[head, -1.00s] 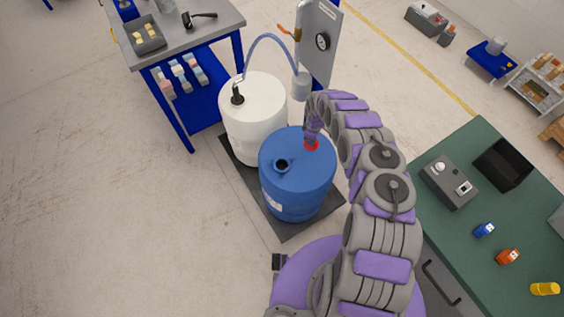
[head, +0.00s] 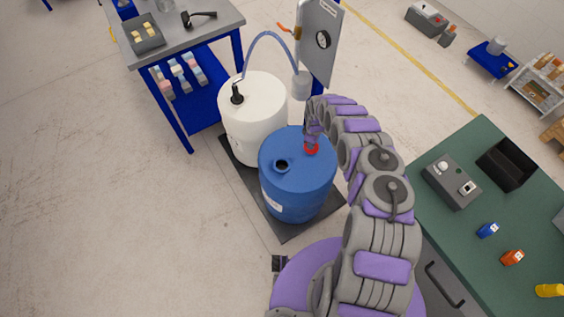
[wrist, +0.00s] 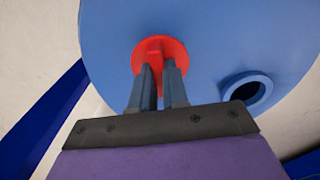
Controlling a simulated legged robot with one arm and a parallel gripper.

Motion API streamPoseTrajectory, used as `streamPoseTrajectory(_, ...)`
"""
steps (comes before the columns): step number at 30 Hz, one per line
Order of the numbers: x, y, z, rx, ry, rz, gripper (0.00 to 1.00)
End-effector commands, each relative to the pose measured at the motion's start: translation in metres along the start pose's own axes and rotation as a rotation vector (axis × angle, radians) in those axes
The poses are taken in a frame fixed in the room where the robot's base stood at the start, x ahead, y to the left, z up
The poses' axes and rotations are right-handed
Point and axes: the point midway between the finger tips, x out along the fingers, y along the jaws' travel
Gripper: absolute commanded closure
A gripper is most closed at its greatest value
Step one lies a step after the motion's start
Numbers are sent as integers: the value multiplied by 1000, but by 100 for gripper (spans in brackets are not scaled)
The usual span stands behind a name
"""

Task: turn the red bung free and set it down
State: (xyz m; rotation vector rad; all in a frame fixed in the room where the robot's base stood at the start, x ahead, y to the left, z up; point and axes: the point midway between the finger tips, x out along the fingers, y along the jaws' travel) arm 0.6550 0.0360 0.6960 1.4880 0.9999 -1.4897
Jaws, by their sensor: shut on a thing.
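The red bung (head: 312,149) is a round cap with a raised grip bar, on the top of the blue drum (head: 290,185) near its back right edge. It also shows in the wrist view (wrist: 160,46), where its disc lies against the drum top. My gripper (wrist: 160,70) comes down on it from above. Its two grey fingers are shut on the bung's raised bar. In the head view my gripper (head: 312,140) partly hides the bung. I cannot tell how far the bung is turned.
A white drum (head: 256,115) with a hose stands behind the blue drum, both on a dark mat (head: 285,228). A grey-topped table (head: 225,22) is at the back left. A green bench (head: 465,215) with several small things is at the right. The floor at left is clear.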

Motion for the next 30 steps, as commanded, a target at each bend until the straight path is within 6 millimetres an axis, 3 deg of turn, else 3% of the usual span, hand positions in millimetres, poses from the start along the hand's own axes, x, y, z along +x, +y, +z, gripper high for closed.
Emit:
streamPoseTrajectory(11,7,0,0,0,0,0,100)
streamPoseTrajectory(12,7,0,0,0,0,0,83)
streamPoseTrajectory(20,7,0,0,0,0,0,58)
streamPoseTrajectory(30,7,0,0,0,0,0,56)
